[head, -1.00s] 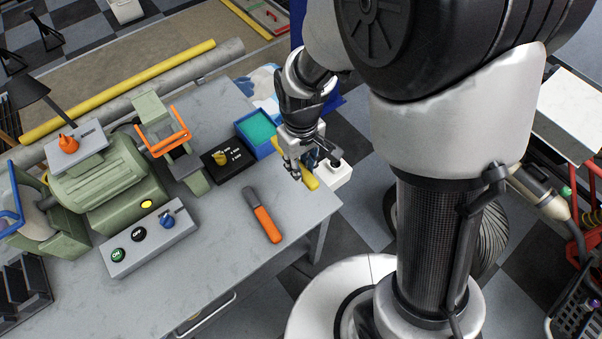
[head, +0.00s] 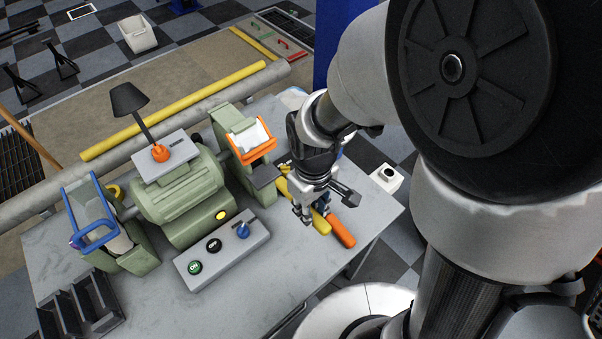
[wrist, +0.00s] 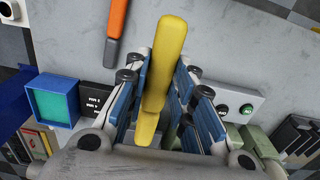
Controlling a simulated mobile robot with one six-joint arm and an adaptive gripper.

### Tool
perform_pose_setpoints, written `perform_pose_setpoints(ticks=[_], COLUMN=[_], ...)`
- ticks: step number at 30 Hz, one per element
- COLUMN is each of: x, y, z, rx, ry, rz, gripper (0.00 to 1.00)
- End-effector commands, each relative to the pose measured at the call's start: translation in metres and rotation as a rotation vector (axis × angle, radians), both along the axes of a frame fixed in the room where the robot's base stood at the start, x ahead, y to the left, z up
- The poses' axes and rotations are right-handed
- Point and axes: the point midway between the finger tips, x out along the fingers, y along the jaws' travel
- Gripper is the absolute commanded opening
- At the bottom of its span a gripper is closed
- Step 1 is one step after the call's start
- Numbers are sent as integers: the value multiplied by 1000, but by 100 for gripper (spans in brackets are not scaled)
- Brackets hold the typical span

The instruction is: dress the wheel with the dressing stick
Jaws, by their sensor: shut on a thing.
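My gripper (head: 308,215) is shut on a yellow stick (head: 321,221), which looks to be the dressing stick. In the wrist view the stick (wrist: 166,65) runs lengthwise between the blue-padded fingers, its thick end sticking out past them. The green bench grinder (head: 180,195) stands on the grey table, left of my gripper. Its right wheel end has an orange-framed guard (head: 262,151), its left end a blue-framed guard (head: 98,236); the wheels are mostly hidden. The gripper is in front of and right of the orange guard, apart from it.
An orange-handled tool (head: 341,232) lies just right of the gripper. A control box (head: 222,254) with ON, OFF and a blue knob sits in front of the grinder. A dark rack (head: 82,306) is at left. A blue-rimmed tray (wrist: 30,101) shows in the wrist view.

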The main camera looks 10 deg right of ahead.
Motion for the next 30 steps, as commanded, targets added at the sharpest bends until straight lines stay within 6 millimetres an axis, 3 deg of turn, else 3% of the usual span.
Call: perform_pose_setpoints(ticks=[8, 19, 30], x=[8, 40, 66], y=[5, 28, 45], z=[-8, -28, -27], rx=[0, -1, 0], ry=[0, 1, 0], rz=[2, 2, 2], gripper=[0, 0, 0])
